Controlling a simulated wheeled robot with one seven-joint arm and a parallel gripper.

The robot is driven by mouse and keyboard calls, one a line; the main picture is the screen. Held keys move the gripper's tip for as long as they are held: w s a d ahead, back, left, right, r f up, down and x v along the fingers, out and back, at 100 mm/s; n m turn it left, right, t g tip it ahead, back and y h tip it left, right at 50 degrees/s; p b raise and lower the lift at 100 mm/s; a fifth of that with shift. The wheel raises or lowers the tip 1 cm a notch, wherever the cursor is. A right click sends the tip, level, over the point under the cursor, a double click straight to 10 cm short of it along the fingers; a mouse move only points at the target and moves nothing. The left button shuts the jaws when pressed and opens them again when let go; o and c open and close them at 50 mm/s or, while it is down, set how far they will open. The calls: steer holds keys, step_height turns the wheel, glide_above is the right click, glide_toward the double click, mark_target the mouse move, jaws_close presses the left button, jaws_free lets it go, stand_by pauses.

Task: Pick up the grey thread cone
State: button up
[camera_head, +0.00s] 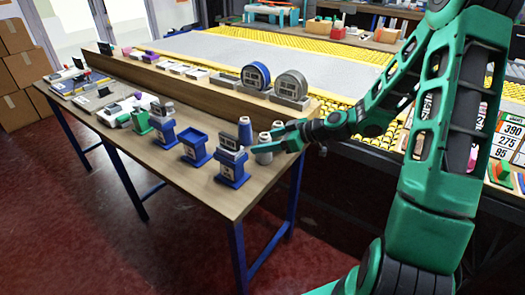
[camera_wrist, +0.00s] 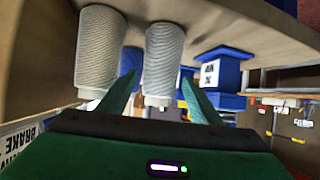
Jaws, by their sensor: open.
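The grey thread cone (camera_wrist: 162,62) stands between the two fingers in the wrist view, which shows the table upside down. In the head view the grey cone (camera_head: 264,152) is near the table's right end, partly covered by my gripper (camera_head: 272,141). My gripper, also in the wrist view (camera_wrist: 158,80), is open, with a green finger on each side of the grey cone. I cannot tell whether either finger touches it. A paler, cream cone (camera_wrist: 100,50) stands beside it, outside the fingers; it also shows in the head view (camera_head: 278,128).
A blue cone (camera_head: 245,131) stands just left of the grey one. Blue stands (camera_head: 231,165) and a blue tray (camera_head: 194,147) are farther left on the wooden table (camera_head: 195,188). A raised ledge (camera_head: 205,86) with spools runs along the back.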

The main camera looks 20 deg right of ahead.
steer(key=x, duration=0.4)
steer(key=shift+w+f, duration=0.1)
steer(key=c, duration=1.3)
steer(key=shift+o, duration=0.2)
